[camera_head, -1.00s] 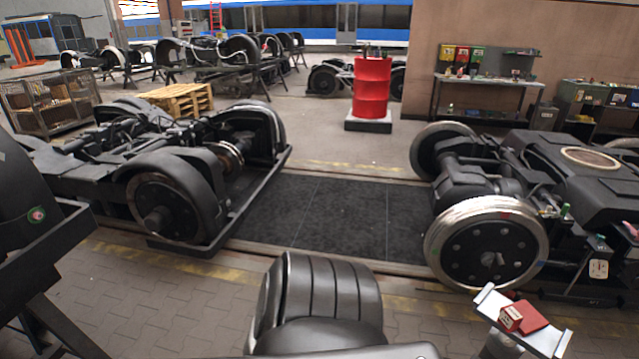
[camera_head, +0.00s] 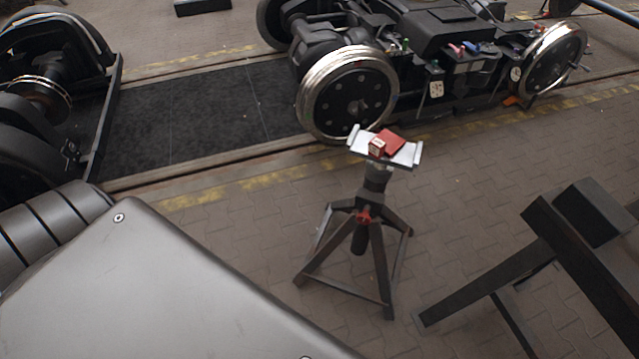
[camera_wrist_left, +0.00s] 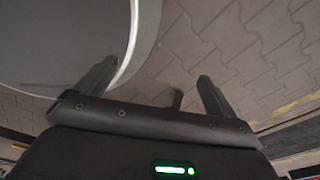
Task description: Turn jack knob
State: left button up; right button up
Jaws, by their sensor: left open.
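A jack stand (camera_head: 372,215) stands upright on the paved floor right of centre in the head view, on splayed dark legs. The pale top plate (camera_head: 405,154) carries a small red box and a flat red piece (camera_head: 390,142). My left gripper (camera_wrist_left: 150,85) shows in the left wrist view with its two dark fingers spread apart and nothing between them, over the pavement. Neither gripper shows in the head view. The jack is not seen in the wrist view.
A bogie with a shiny-rimmed wheel (camera_head: 348,95) stands behind the jack. Another bogie (camera_head: 40,100) is at the far left. A dark metal trestle (camera_head: 560,250) stands to the right. Free pavement lies around the jack's legs.

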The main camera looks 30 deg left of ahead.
aim_at(363, 218)
jog(key=u, duration=0.25)
jog(key=k, duration=0.3)
jog(key=z, duration=1)
jog(key=k, duration=1.05)
jog(key=z, duration=1)
jog(key=i, duration=1.35)
jog(key=u, duration=1.25)
jog(key=i, duration=0.35)
jog(key=u, duration=0.35)
